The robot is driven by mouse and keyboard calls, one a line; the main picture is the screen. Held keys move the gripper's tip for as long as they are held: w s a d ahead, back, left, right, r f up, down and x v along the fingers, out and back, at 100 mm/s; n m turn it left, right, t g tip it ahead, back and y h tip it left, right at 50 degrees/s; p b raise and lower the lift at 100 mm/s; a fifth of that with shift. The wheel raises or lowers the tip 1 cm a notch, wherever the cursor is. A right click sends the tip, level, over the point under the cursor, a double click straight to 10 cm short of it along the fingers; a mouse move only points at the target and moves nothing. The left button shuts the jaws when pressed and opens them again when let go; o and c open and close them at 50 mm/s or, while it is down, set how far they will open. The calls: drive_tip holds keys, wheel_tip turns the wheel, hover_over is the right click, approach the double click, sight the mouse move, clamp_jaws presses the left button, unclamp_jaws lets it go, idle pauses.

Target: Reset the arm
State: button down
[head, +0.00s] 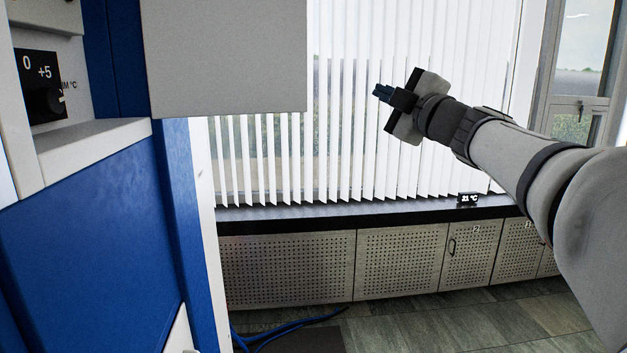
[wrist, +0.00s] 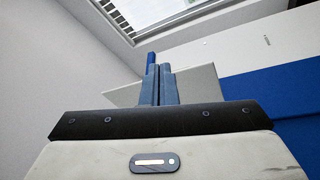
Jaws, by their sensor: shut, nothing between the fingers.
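My gripper (head: 382,94) is shut and empty at the end of my arm, which reaches in from the right in the head view. It is raised in the open air in front of the window blinds and points left. In the wrist view my gripper's two blue fingers (wrist: 159,84) are together with nothing between them. The gripper touches nothing that I can see.
A blue and white machine (head: 85,240) with a dial (head: 45,102) fills the left. A grey panel (head: 230,60) juts out from it. Perforated cabinets (head: 290,268) run under the window sill. Blue cables (head: 285,328) lie on the floor.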

drive_tip(key=s+d+f+m+g+h, duration=0.35)
drive_tip(key=f+m+h, duration=0.35)
drive_tip(key=f, duration=0.4)
drive_tip(key=s+d+f+m+g+h, duration=0.2)
drive_tip(key=s+d+f+m+h, duration=0.25)
drive_tip(key=f+m, duration=0.55)
drive_tip(key=s+a+f+m+g+y, duration=0.1)
drive_tip(key=s+a+f+g, duration=0.2)
drive_tip(key=s+f, duration=0.7)
drive_tip(key=s+a+f+m+g+y, duration=0.1)
drive_tip(key=s+a+f+g, duration=0.3)
drive_tip(key=s+f+g, duration=0.3)
wheel_tip(320, 180, down, 4)
drive_tip(key=s, duration=0.2)
drive_tip(key=shift+s, duration=0.35)
